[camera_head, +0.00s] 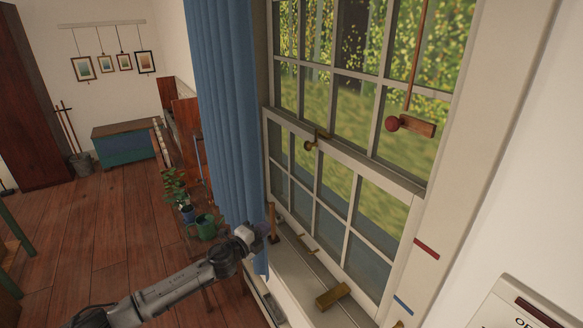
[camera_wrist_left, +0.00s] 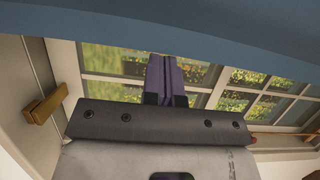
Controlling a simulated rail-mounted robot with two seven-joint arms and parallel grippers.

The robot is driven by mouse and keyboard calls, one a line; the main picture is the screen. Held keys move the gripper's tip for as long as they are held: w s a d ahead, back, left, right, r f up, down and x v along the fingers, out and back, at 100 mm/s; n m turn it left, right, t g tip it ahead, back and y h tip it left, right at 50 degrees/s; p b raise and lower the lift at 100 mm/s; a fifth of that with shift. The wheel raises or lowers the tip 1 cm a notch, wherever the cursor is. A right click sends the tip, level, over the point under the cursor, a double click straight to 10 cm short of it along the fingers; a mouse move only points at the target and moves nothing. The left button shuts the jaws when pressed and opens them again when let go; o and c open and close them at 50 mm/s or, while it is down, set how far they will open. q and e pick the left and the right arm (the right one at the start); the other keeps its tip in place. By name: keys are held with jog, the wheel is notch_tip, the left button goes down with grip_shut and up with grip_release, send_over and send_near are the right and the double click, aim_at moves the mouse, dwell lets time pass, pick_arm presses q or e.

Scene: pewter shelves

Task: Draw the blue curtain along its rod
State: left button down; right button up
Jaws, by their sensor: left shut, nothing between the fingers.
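The blue curtain (camera_head: 225,110) hangs in folds at the left side of the window in the head view. Its top and its rod are out of frame. My left gripper (camera_head: 262,234) is at the curtain's lower right edge, with the arm reaching in from the lower left. Its fingertips are small and hard to make out there. In the left wrist view the purple fingers (camera_wrist_left: 167,78) are together with nothing between them. The curtain (camera_wrist_left: 170,28) spans the top of that view, beyond the fingers. I cannot tell whether they touch it. My right gripper is not in view.
The sash window (camera_head: 340,185) has a brass catch (camera_head: 312,142) and a brass block (camera_head: 333,295) on its sill. Potted plants (camera_head: 178,190) and a green watering can (camera_head: 205,227) stand left of the curtain.

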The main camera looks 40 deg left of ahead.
pick_arm(q)
jog(key=w+a+b, duration=0.2)
jog(key=a+b, duration=0.1)
jog(key=a, duration=0.6)
jog(key=shift+w, duration=0.35)
jog(key=shift+a, duration=0.2)
